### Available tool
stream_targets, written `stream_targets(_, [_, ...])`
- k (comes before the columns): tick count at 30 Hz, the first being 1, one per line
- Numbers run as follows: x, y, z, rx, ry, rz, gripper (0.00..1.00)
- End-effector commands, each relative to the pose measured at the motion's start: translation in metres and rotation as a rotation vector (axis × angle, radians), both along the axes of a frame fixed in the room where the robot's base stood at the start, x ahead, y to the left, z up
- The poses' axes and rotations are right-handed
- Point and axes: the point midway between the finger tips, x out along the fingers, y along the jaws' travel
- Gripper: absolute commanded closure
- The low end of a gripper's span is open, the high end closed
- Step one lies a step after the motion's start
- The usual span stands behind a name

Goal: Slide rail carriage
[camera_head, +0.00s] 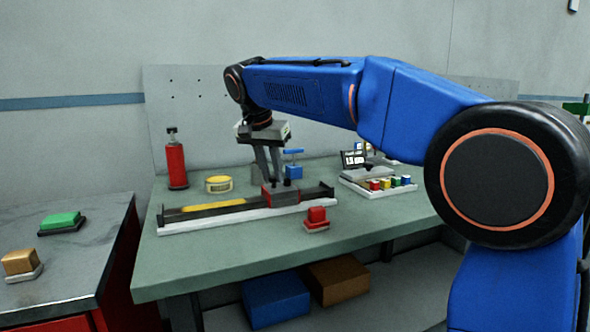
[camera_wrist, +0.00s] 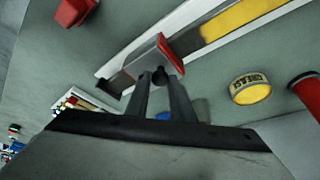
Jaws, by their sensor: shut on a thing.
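The rail (camera_head: 235,211) lies on the green workbench, with a white base, dark end stops and a yellow stretch on its left part. The red carriage (camera_head: 280,197) sits on the rail toward its right end, apart from the yellow stretch. My gripper (camera_head: 270,185) reaches down from above and is shut on the carriage's dark knob. In the wrist view my gripper (camera_wrist: 162,78) has its fingers at the dark knob on the red carriage (camera_wrist: 150,59). The yellow stretch (camera_wrist: 235,18) shows beyond it. The fingers partly hide the carriage.
A red block (camera_head: 317,214) on a small base stands in front of the rail's right part. Behind the rail are a red bottle (camera_head: 176,164), a yellow tin (camera_head: 218,184) and a blue item (camera_head: 293,171). A white tray (camera_head: 352,185) of coloured pieces is at right.

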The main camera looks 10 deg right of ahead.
Motion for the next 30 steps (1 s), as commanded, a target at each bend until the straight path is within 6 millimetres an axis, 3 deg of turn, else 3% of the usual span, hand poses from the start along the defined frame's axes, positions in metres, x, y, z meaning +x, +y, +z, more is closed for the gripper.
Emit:
stream_targets(1, [-0.005,0.02,0.0,-0.001,0.001,0.008,1.0])
stream_targets(6, [-0.022,0.076,0.0,0.001,0.001,0.008,1.0])
stream_targets(15, [-0.047,0.163,0.0,0.001,-0.001,0.005,1.0])
stream_targets(21, [-0.058,0.201,0.0,0.001,0.0,0.004,1.0])
stream_targets(30, [-0.064,0.223,0.001,0.001,0.0,0.0,1.0])
